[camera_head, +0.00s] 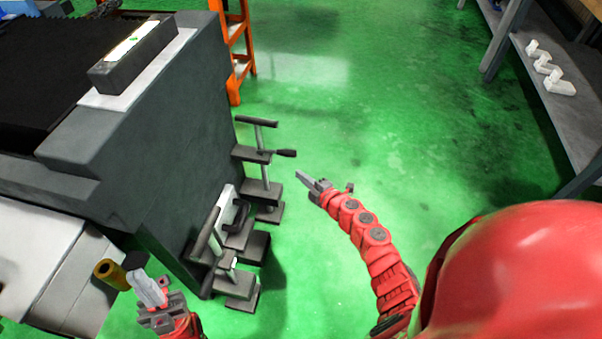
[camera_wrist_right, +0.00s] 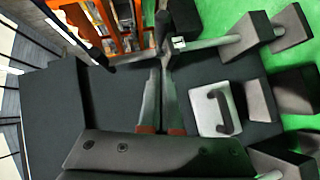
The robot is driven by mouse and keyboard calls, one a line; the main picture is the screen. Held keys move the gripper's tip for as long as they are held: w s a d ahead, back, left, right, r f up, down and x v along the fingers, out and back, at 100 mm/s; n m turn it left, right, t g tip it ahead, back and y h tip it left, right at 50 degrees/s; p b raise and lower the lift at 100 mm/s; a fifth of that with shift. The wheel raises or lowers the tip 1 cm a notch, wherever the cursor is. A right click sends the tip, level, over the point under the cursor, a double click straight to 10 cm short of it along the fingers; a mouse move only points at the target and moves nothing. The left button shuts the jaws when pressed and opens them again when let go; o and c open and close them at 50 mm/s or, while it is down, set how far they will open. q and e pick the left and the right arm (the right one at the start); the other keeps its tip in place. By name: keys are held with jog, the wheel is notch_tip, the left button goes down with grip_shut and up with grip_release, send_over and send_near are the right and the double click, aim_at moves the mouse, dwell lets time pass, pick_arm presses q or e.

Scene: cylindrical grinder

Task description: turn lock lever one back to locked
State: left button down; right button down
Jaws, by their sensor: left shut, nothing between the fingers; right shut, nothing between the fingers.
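Two dark lock levers stand on brackets at the side of the grey machine (camera_head: 170,150). The far lever (camera_head: 262,160) has a T-bar on top and a black side knob (camera_head: 287,153); the near lever (camera_head: 208,232) leans beside a white plate. I cannot tell which is lever one. My right gripper (camera_head: 306,180) is shut and empty, to the right of the far lever and apart from it in the head view. In the right wrist view its fingertips (camera_wrist_right: 162,68) point at a lever's dark bar (camera_wrist_right: 165,35); contact is unclear. My left gripper (camera_head: 147,288) is shut and empty at lower left.
A white plate with a black handle (camera_wrist_right: 222,108) is on the machine between the levers. A yellow cylinder (camera_head: 110,273) lies near my left gripper. An orange ladder-like frame (camera_head: 236,50) stands behind. A grey shelf (camera_head: 560,105) is at right. Green floor between is clear.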

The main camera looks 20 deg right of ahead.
jog(key=b, duration=0.2)
send_near(284, 155)
jog(key=w+a, duration=0.2)
jog(key=a, duration=0.1)
jog(key=shift+w+d+f+b, duration=0.25)
jog(key=shift+w+b, duration=0.15)
jog(key=shift+w, duration=0.2)
jog(key=shift+w+d+f+b, duration=0.15)
jog(key=shift+w+d+b, duration=0.1)
jog(key=shift+w+b, duration=0.25)
jog(key=shift+w+d+f+b, duration=0.2)
jog(key=shift+w+f+b, duration=0.1)
jog(key=shift+w, duration=0.4)
jog(key=shift+d, duration=0.1)
